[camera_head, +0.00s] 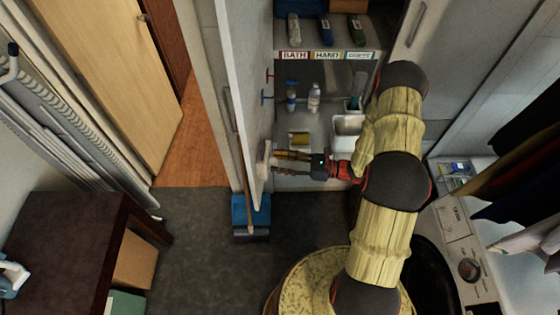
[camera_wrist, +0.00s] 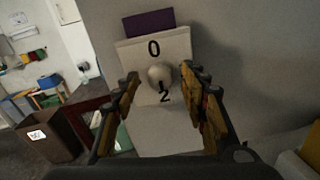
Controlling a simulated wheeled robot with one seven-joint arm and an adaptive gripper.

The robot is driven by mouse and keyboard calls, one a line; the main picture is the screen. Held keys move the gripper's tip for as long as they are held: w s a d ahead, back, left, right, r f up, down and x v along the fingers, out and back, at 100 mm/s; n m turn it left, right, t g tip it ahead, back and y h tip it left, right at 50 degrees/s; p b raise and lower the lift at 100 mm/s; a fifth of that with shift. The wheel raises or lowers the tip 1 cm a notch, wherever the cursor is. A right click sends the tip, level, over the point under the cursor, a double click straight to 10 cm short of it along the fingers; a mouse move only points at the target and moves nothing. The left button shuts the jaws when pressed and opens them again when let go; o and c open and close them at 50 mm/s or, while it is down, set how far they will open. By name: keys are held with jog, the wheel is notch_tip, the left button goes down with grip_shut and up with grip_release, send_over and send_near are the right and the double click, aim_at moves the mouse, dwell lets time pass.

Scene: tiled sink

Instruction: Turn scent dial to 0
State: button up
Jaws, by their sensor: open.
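The scent dial is a pale round knob (camera_wrist: 160,75) on a light plate (camera_wrist: 176,47) in the wrist view. A black 0 is printed above the knob and a 2 below it; a dark mark between knob and 2 is too small to read surely. In the head view the dispenser (camera_head: 263,158) is a small pale shape on the cabinet door's inner side. My gripper (camera_wrist: 165,82) is open, with one finger on each side of the knob. I cannot tell whether either finger touches it. In the head view my gripper (camera_head: 275,160) reaches left to the dispenser.
The open white door (camera_head: 236,70) stands left of my gripper. Behind are labelled shelves (camera_head: 326,55), bottles (camera_head: 314,98) and a white bin (camera_head: 347,133). A broom with a blue dustpan (camera_head: 250,215) stands below the door. A washing machine (camera_head: 465,260) is at right.

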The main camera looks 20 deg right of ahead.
jog(key=shift+c, duration=1.2)
grip_shut()
